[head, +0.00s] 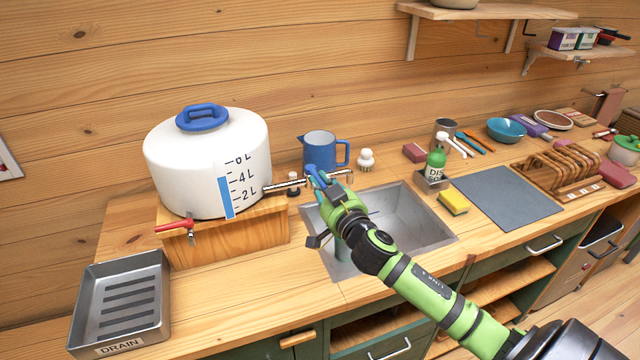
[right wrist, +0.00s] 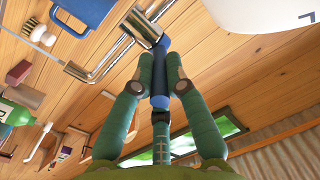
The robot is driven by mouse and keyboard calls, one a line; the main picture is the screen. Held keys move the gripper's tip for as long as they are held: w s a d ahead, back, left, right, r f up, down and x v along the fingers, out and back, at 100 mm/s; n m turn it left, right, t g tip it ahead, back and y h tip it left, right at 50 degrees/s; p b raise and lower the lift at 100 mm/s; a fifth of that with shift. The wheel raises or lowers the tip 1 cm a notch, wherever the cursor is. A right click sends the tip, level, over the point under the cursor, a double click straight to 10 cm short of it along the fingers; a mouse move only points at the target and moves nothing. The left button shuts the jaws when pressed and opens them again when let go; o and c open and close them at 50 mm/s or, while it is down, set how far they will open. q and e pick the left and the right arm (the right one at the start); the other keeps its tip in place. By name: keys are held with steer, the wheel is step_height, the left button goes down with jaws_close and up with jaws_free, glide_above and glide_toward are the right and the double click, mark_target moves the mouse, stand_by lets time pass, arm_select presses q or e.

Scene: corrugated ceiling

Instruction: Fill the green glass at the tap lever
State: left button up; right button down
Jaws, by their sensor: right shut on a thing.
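My right gripper (head: 318,180) is shut on the blue tap lever, at the metal pipe from the white tank (head: 207,160). In the right wrist view the gripper (right wrist: 160,85) has its two teal fingers on either side of the blue lever (right wrist: 162,72). The metal tap body (right wrist: 146,26) is just beyond the fingertips. A pale green piece, probably the green glass (head: 344,257), shows in the sink (head: 405,215) below my right gripper. My arm hides most of it, and its water level cannot be seen. No water stream shows. My left gripper is not in view.
A blue jug (head: 319,152) and a white brush (head: 366,160) stand behind the sink. A red-handled tap (head: 175,227) is at the tank stand, above a metal drain tray (head: 150,280). A soap bottle (head: 436,163) and yellow sponge (head: 454,202) are right of the sink.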

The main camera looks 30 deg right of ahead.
steer(key=shift+d+y, duration=0.15)
steer(key=shift+y, duration=0.15)
steer(key=c, duration=1.2)
jaws_free()
steer(key=shift+c, duration=0.2)
steer(key=s+a, duration=0.1)
steer(key=s, duration=1.1)
steer(key=shift+a, duration=0.25)
